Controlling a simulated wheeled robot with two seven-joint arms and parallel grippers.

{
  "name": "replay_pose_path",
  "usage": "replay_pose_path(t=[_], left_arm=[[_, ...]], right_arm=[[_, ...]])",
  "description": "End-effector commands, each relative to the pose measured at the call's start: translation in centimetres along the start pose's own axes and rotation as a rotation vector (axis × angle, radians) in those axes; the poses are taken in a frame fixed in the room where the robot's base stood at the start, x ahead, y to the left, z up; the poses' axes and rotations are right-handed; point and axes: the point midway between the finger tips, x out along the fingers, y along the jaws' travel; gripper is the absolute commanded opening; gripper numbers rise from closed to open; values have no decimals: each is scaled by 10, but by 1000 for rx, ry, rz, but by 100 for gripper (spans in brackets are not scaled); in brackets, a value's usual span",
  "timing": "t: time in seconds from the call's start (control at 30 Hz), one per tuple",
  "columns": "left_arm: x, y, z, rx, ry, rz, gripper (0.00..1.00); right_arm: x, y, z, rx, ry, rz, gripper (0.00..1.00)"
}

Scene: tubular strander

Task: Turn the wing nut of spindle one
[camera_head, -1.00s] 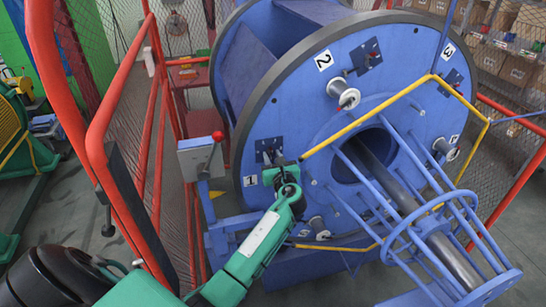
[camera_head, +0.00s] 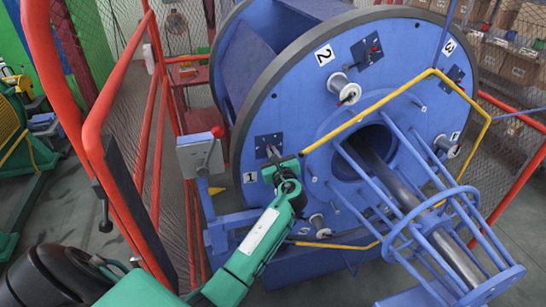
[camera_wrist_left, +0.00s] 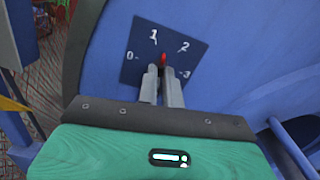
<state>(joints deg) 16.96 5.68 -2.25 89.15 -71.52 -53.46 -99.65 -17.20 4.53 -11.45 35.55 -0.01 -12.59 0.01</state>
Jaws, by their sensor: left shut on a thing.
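The blue disc (camera_head: 300,125) carries numbered spindles. Spindle one's dark dial plate (camera_head: 269,146) is at the disc's left, above the label 1 (camera_head: 250,178). In the left wrist view the plate (camera_wrist_left: 140,62) shows marks 0, 1, 2 and 3. The red tip of the wing nut (camera_wrist_left: 163,59) shows between the fingertips, pointing up between 1 and 2; the rest is hidden by the fingers. My left gripper (camera_wrist_left: 163,75) is shut on the wing nut, its fingers close together. In the head view my left gripper (camera_head: 273,157) is at the plate. My right gripper is not in view.
Red railing posts (camera_head: 100,130) stand at the left. A grey box with a red knob (camera_head: 200,152) is just left of the disc. A yellow bar (camera_head: 370,115) and a blue tubular cage (camera_head: 430,215) are to the right of my left arm.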

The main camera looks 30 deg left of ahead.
Motion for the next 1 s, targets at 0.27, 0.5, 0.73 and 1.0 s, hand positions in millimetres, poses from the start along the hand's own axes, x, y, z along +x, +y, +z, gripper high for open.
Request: replay_pose_path(t=[0.27, 0.5, 0.73, 1.0], left_arm=[[-1, 0, -4, -259, 0, 0, 0], [0, 1, -4, -488, 0, 0, 0], [0, 1, -5, -706, 1, 1, 0], [0, 1, -6, -962, 1, 2, 0]], right_arm=[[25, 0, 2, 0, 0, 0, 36], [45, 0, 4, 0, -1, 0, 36], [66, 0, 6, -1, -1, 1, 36], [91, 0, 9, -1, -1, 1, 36]])
